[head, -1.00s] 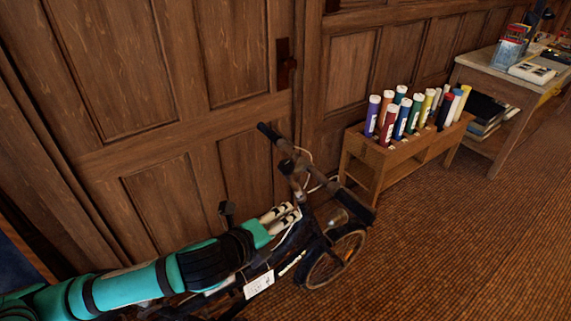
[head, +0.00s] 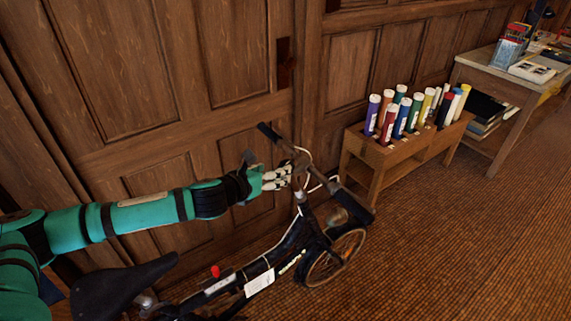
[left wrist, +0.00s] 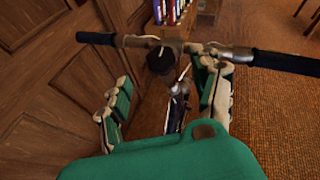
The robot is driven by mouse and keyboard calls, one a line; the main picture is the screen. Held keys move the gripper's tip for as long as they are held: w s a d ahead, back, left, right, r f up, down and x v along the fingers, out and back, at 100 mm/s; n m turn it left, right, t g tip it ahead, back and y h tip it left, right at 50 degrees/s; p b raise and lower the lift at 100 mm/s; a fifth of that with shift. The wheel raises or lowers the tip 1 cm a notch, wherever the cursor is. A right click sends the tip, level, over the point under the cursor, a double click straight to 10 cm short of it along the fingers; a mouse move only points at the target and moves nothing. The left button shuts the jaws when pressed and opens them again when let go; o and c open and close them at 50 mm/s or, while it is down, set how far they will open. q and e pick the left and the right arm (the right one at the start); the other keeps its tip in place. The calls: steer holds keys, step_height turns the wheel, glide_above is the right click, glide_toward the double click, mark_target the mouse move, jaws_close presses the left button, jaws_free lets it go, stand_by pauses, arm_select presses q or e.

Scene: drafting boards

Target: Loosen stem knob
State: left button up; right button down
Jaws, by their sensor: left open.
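A dark bicycle (head: 318,246) stands by the wood-panelled wall. In the left wrist view a round black stem knob (left wrist: 160,61) sits at the middle of the handlebar (left wrist: 134,41). My left gripper (head: 289,173) is open at the stem, just below the handlebar in the head view. In the left wrist view the knob lies ahead, between the spread fingers of my left gripper (left wrist: 163,75), nearer the right finger. I cannot tell whether a finger touches it. In the head view the gripper hides the knob. My right gripper is in neither view.
The panelled wall (head: 170,110) rises close behind the bicycle. The saddle (head: 118,286) sits below my left arm. A wooden rack (head: 362,172) of coloured tubes and a desk (head: 478,66) stand to the right. The floor in front is clear.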

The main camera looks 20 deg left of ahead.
mark_target(286, 164)
arm_select(q)
steer(key=x, duration=0.7)
steer(key=shift+w+d, duration=0.1)
steer(key=shift+w, duration=0.15)
steer(key=shift+c, duration=0.5)
